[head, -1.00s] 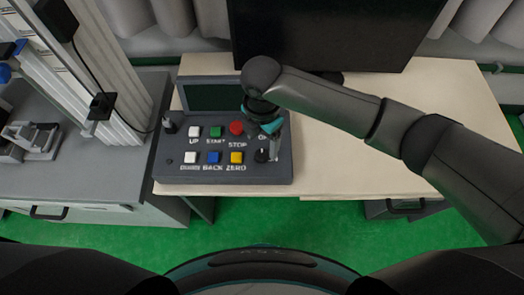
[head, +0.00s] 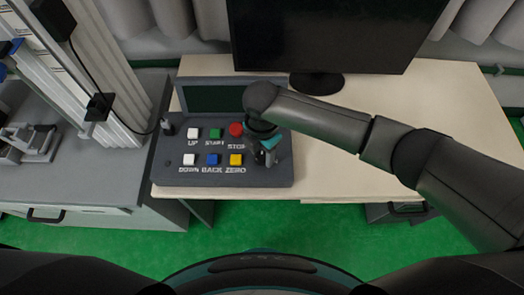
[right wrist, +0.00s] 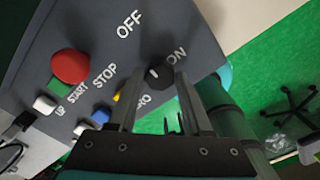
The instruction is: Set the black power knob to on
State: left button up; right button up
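The black power knob (right wrist: 160,75) sits on the grey control panel (right wrist: 205,50), with the labels OFF and ON printed beside it. In the right wrist view a small white mark shows on the knob; I cannot tell for sure which label it points to. My right gripper (right wrist: 159,80) is open, its two fingers apart with the knob between their tips. I cannot tell if they touch it. In the head view my right gripper (head: 267,156) is over the panel's right end and hides the knob. My left gripper is not in view.
The red STOP button (head: 236,130) and the yellow ZERO button (head: 236,160) lie just left of my right gripper. More buttons and a dark display (head: 213,98) are farther left and behind. A monitor (head: 330,35) stands at the back. The table (head: 345,165) right of the panel is clear.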

grip_shut()
